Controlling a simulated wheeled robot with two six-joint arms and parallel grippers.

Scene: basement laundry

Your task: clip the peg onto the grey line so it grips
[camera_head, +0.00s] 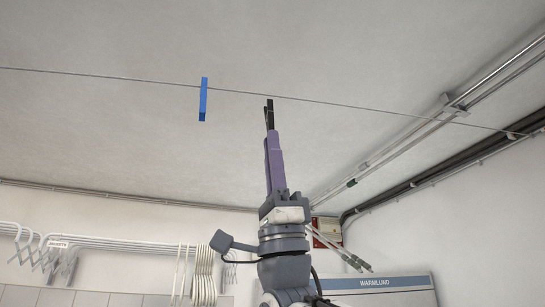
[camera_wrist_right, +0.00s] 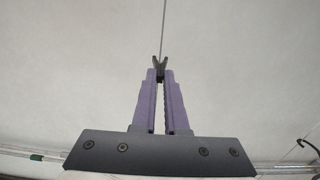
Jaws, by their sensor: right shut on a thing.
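The grey line (camera_head: 385,111) runs across the head view below the ceiling, sloping down to the right. My right gripper (camera_head: 271,134), with purple fingers, points up and is shut on a small black peg (camera_head: 268,114). My left gripper is out of view.
A blue peg (camera_head: 203,100) hangs on the line left of my gripper. Pipes (camera_head: 400,150) run along the ceiling at right. White hangers (camera_head: 204,272) hang on a wall rack below left; a white WARMLUND unit (camera_head: 375,284) is below right. Space around the peg is clear.

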